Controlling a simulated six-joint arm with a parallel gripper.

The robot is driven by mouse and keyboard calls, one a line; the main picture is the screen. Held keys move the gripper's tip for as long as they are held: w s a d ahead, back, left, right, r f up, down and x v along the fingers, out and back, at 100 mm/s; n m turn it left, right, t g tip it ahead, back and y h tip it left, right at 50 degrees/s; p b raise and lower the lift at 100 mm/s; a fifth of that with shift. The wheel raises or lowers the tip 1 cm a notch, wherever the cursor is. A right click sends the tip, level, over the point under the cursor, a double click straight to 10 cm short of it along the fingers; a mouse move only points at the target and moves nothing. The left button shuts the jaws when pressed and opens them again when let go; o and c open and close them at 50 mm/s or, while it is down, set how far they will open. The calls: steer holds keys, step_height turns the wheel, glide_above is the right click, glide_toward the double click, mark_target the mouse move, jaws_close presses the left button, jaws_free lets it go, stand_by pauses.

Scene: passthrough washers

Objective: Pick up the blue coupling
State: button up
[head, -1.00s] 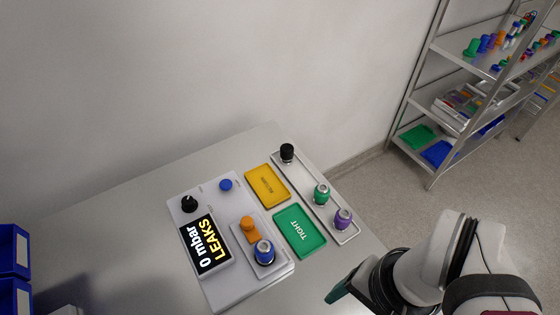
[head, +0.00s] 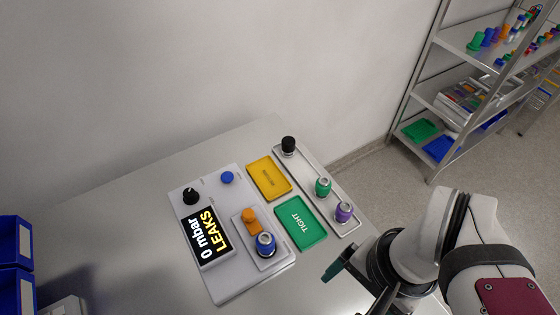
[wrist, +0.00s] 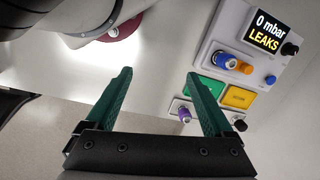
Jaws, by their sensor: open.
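The blue coupling (head: 265,244) stands upright on the near right part of the white test device (head: 247,283), next to an orange knob (head: 249,219). It also shows in the wrist view (wrist: 225,61), right of the fingers. My gripper (head: 345,265) is right of the device, near the green TIGHT tray. In the wrist view its two dark green fingers (wrist: 162,95) are apart with nothing between them. In the head view the arm partly hides the gripper.
The device's display (head: 207,237) reads "0 mbar LEAKS". A yellow tray (head: 283,191) and the green TIGHT tray (head: 301,242) lie to its right. Beyond them, a grey tray (head: 308,166) holds black, green (head: 323,187) and purple couplings (head: 344,212). Blue bins (head: 13,290) stand at far left.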

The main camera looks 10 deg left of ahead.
steer(key=w+a+m+h, duration=0.1)
steer(key=w+a+m, duration=0.4)
steer(key=w+a, duration=0.1)
steer(key=m, duration=0.6)
glide_above(265, 238)
steer(key=f, duration=0.1)
steer(key=shift+h, duration=0.4)
step_height(265, 238, down, 16)
steer(key=shift+r, duration=0.15)
jaws_close()
